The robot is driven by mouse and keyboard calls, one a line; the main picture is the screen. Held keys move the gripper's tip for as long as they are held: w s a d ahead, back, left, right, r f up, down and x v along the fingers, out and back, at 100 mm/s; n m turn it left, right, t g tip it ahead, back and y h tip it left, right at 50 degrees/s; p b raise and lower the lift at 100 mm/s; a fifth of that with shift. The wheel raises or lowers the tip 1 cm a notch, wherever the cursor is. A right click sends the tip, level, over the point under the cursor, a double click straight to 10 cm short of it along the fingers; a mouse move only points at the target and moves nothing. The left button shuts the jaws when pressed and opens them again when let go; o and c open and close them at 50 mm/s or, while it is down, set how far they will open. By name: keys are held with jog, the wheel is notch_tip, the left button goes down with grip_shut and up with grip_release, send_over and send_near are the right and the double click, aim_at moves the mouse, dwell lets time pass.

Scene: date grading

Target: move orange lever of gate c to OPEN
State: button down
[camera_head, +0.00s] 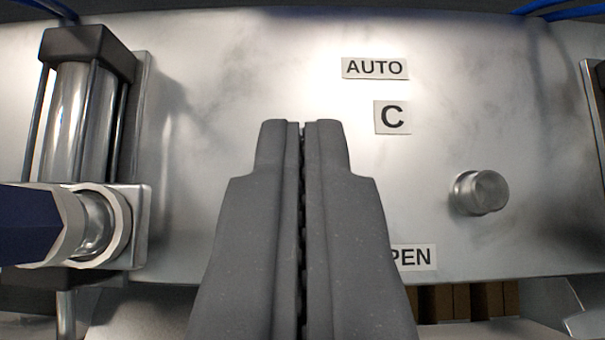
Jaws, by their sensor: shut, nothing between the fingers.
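My gripper (304,128) is shut and empty, pointing at a metal panel (230,60). No orange lever shows; whether it is behind my gripper I cannot tell. A label with the letter C (392,117) is on the panel, right of my fingertips. The AUTO label (375,68) is above it. A label reading "PEN" (412,257) is lower down, its left end hidden by my gripper. A round metal knob (480,192) sticks out of the panel to the right of my gripper.
A metal cylinder (75,120) with black end caps stands at the left. A dark blue bar (28,225) with a metal joint reaches in below it. Blue hoses (560,12) run along the top corners. Brown blocks (470,300) show below the panel.

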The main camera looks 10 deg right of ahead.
jog(key=shift+w, duration=0.15)
jog(key=shift+r, duration=0.15)
jog(key=shift+s+r, duration=0.2)
jog(key=b+v, duration=0.1)
jog(key=v, duration=1.2)
jog(key=shift+s+a, duration=0.1)
jog(key=shift+s, duration=0.05)
jog(key=s+d+r+n+t+y+b, duration=0.1)
jog(key=s+r+t, duration=0.2)
jog(key=s+r, duration=0.2)
jog(key=s+d+r+n+t+b, duration=0.1)
jog(key=s+d+r+t+b, duration=0.1)
jog(key=s+r, duration=0.3)
notch_tip(320, 180, up, 2)
jog(key=shift+s+d+r+t+y, duration=0.1)
jog(key=shift+s+d+t+y, duration=0.15)
jog(key=shift+s+t+y, duration=0.15)
jog(key=shift+d, duration=0.1)
